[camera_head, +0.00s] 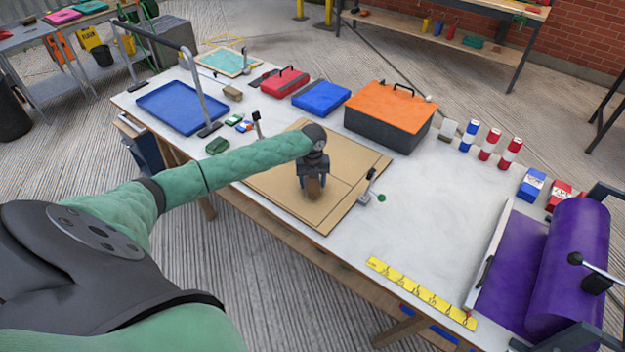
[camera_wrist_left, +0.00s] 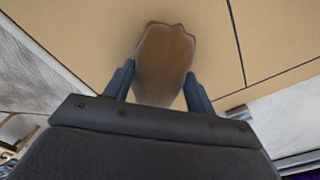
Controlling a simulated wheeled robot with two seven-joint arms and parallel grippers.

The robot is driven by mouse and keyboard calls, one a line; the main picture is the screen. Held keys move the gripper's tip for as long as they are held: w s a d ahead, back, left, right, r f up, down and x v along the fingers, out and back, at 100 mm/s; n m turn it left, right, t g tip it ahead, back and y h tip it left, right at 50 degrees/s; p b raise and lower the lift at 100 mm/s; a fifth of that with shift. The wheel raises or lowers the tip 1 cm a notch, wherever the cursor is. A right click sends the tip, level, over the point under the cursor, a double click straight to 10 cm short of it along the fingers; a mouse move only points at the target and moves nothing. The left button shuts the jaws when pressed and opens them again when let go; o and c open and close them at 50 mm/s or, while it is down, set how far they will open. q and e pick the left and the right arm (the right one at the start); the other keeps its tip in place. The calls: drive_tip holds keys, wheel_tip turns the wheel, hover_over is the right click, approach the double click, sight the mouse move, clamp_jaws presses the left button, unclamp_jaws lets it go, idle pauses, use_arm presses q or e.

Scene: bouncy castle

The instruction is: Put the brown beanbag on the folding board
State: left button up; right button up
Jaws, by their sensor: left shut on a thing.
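The brown beanbag (camera_head: 314,188) is held in my left gripper (camera_head: 313,180), over the middle of the folding board (camera_head: 345,165). The board is a flat tan panel with dark crease lines, lying on the white table. In the left wrist view the beanbag (camera_wrist_left: 165,65) sits between the two blue fingers of my left gripper (camera_wrist_left: 158,88), with the board (camera_wrist_left: 90,30) behind it. I cannot tell whether the beanbag touches the board. My right gripper is not in view.
An orange-lidded box (camera_head: 390,115) stands behind the board. A small metal clamp (camera_head: 367,190) sits at its right edge. A yellow ruler strip (camera_head: 420,293) and a purple roll (camera_head: 572,265) lie to the right. A blue tray (camera_head: 182,107) is at the left.

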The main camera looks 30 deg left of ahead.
sight(313, 181)
use_arm(q)
drive_tip(key=shift+f, duration=0.2)
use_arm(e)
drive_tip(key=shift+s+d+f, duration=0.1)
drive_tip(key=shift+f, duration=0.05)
use_arm(q)
drive_tip(key=o, duration=1.3)
drive_tip(key=shift+f, duration=0.15)
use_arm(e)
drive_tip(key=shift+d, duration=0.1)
use_arm(q)
drive_tip(key=shift+r, duration=0.35)
wheel_tip(313, 181, up, 12)
drive_tip(key=b, duration=0.3)
drive_tip(key=shift+f+b, duration=0.2)
drive_tip(key=shift+b, duration=0.2)
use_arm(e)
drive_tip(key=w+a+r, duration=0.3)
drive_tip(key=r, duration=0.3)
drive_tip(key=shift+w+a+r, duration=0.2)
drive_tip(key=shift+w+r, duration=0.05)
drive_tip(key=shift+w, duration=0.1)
